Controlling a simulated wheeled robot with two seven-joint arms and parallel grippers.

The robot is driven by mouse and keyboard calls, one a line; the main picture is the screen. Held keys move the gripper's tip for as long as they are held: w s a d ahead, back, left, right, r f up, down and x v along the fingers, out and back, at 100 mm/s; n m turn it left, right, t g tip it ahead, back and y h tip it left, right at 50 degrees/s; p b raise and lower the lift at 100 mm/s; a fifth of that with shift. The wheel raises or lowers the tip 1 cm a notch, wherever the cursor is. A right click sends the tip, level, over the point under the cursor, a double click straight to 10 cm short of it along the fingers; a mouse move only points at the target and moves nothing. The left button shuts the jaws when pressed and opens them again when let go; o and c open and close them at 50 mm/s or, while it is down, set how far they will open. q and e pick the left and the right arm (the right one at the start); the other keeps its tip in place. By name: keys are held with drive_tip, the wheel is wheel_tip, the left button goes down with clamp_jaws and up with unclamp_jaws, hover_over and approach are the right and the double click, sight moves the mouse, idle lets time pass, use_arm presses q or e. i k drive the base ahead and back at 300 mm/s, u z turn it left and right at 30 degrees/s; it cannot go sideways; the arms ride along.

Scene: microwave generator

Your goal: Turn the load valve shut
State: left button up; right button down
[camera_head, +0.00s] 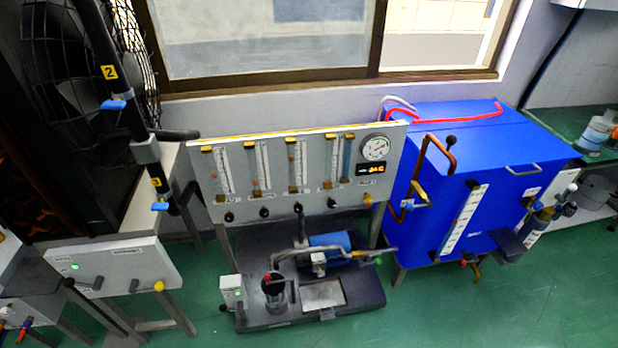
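I cannot read a label that marks the load valve, so I cannot tell which valve it is. A blue-handled valve (117,105) sits by a yellow tag 2 on the black pipe at the left. A second blue-handled valve (160,206) sits lower, by tag 3. A yellow-handled valve (419,191) is on the copper pipe at the blue tank. A small red-handled valve (464,262) is low on the tank's front. Black knobs (264,212) line the bottom of the flowmeter panel, with a brass fitting (367,201) at its right end. Neither gripper is in view.
The flowmeter panel (236,205) stands behind a dark skid with a blue motor (331,243). The blue tank (500,150) is to the right. A large caged fan (75,60) is at the left, above a white box (120,262). Green floor (420,310) is open at the front right.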

sight(299, 207)
drive_tip(key=k, duration=1)
drive_tip(key=u, duration=1)
drive_tip(key=i, duration=1)
